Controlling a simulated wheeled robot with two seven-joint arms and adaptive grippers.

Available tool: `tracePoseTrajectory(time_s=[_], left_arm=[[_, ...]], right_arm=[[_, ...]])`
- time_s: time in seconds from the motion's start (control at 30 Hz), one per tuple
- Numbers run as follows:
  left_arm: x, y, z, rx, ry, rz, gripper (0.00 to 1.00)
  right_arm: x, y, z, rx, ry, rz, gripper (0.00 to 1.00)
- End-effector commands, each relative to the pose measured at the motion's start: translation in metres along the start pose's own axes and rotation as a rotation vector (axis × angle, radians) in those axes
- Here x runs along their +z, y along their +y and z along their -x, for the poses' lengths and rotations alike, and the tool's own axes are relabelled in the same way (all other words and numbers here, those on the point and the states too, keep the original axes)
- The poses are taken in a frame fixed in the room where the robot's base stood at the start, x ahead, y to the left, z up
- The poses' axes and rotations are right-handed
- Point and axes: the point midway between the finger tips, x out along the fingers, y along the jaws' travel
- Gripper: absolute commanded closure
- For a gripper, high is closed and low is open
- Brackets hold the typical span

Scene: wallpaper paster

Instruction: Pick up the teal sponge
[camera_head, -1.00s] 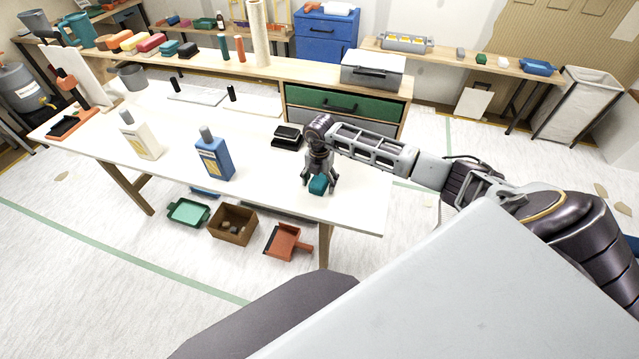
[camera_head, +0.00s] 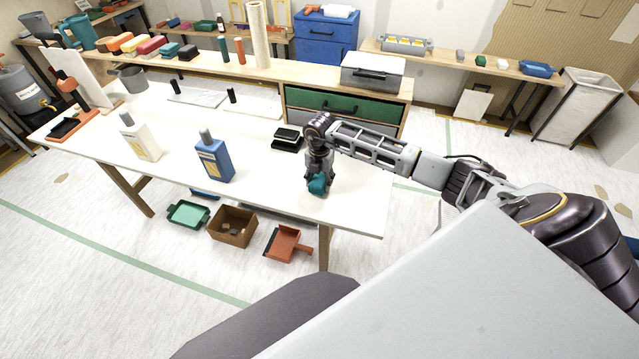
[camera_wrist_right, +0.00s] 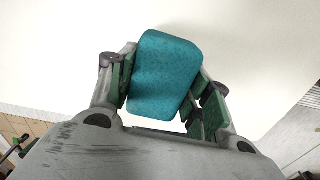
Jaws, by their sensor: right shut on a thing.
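The teal sponge (camera_head: 318,184) is at the right end of the white table (camera_head: 350,205) in the head view. My right gripper (camera_head: 317,176) is shut on it, pointing down from above. In the right wrist view the sponge (camera_wrist_right: 165,75) sits between the two fingers of the gripper (camera_wrist_right: 165,90), slightly tilted, with a finger against each side. White table surface shows behind it. From these views I cannot tell how far the sponge's underside is from the tabletop. My left gripper is not in view.
A blue bottle (camera_head: 215,160) and a cream bottle (camera_head: 140,138) stand to the left on the table. A black block (camera_head: 287,138) lies just behind my right gripper. The table's front edge is close to the sponge. Bins and a dustpan (camera_head: 285,243) are on the floor below.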

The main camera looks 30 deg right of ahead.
Motion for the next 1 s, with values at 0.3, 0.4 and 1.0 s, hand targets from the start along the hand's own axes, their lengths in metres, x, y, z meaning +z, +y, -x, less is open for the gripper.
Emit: tracePoseTrajectory(time_s=[0.3,0.4,1.0], left_arm=[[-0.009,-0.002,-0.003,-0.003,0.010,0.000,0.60],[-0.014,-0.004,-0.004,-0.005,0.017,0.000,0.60],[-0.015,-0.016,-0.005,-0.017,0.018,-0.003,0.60]], right_arm=[[0.001,0.001,0.045,0.004,-0.002,0.002,0.71],[0.000,0.001,0.059,0.002,-0.002,0.000,0.71],[0.000,0.000,0.087,0.001,0.001,0.001,0.71]])
